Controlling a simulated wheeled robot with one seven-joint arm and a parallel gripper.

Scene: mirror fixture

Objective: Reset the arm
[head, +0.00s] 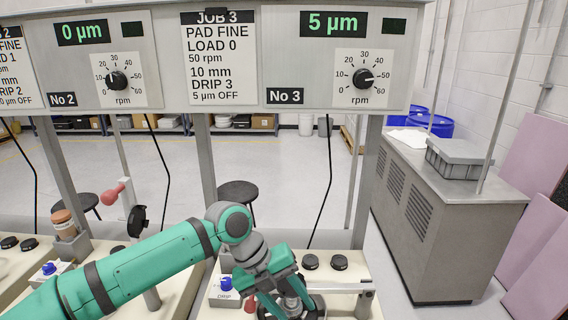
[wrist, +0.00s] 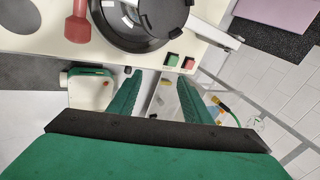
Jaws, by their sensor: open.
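My arm (head: 150,262) is green and grey and reaches from the lower left over the No 3 bench. My gripper (head: 287,302) points down at the front of that bench, close to a dark round part there. In the wrist view my gripper (wrist: 160,82) is open, its two green fingers apart with nothing between them. Beyond the fingertips are the bench edge, a green button (wrist: 172,60) and a red button (wrist: 188,63). A black round dish (wrist: 128,35) and a red weight-shaped handle (wrist: 80,28) lie at the upper left.
The No 3 panel (head: 325,97) reads 5 µm, and the No 2 panel (head: 70,100) reads 0 µm. A job card (head: 219,60) hangs between them. A DRIP box (head: 224,296) stands left of my gripper. A grey cabinet (head: 450,235) stands right. Grey posts bound the bench.

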